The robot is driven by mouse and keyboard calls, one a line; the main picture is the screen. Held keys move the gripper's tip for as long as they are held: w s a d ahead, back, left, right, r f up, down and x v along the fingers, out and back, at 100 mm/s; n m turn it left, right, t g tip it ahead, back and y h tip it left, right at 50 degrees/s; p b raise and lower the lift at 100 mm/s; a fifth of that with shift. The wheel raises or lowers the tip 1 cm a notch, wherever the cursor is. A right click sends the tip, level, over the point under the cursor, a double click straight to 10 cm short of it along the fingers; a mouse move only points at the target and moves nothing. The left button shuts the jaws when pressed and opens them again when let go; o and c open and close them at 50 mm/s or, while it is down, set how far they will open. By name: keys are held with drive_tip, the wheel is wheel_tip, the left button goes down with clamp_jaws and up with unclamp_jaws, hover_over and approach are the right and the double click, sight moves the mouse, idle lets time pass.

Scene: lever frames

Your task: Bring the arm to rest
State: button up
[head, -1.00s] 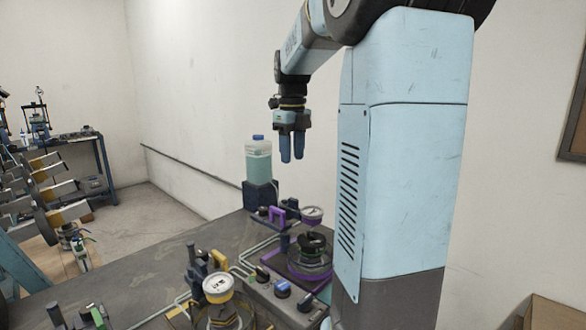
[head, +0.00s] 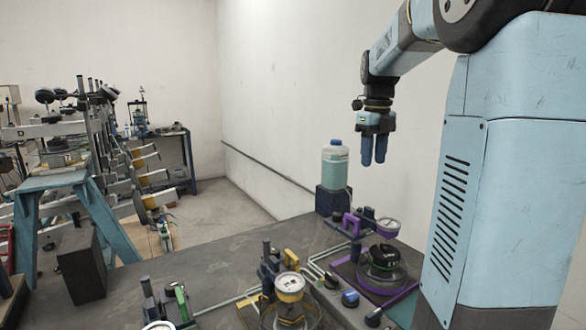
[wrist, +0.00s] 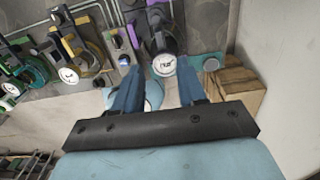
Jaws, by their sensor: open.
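My gripper (head: 374,150) hangs from my light blue arm, fingers pointing down, in the head view. Its two blue fingers are apart with nothing between them. It is in the air above the grey bench (head: 230,262), in front of the pale wall. In the wrist view my gripper (wrist: 157,75) shows its two blue fingers spread, with a gauge (wrist: 164,65) of the bench equipment visible beyond and between them.
A bottle of pale green liquid (head: 335,166) stands on a dark block near my gripper. Purple (head: 352,226), yellow (head: 291,258) and green (head: 182,302) lever units with gauges line the bench. A frame with several levers (head: 125,160) stands at left. A cardboard box (wrist: 232,90) shows in the wrist view.

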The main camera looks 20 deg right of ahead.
drive_tip(key=s+a+f+n+t, duration=0.2)
drive_tip(key=s+a+n, duration=0.5)
drive_tip(key=n, duration=0.9)
drive_tip(key=s+a+f+n+t, duration=0.3)
drive_tip(key=s+a+f+n, duration=0.2)
drive_tip(key=s+n, duration=0.9)
drive_tip(key=a+n, duration=0.2)
drive_tip(key=a, duration=0.1)
drive_tip(key=shift+s+a+n+t, duration=0.15)
drive_tip(key=shift+a+n+t, duration=0.15)
drive_tip(key=shift+n, duration=0.1)
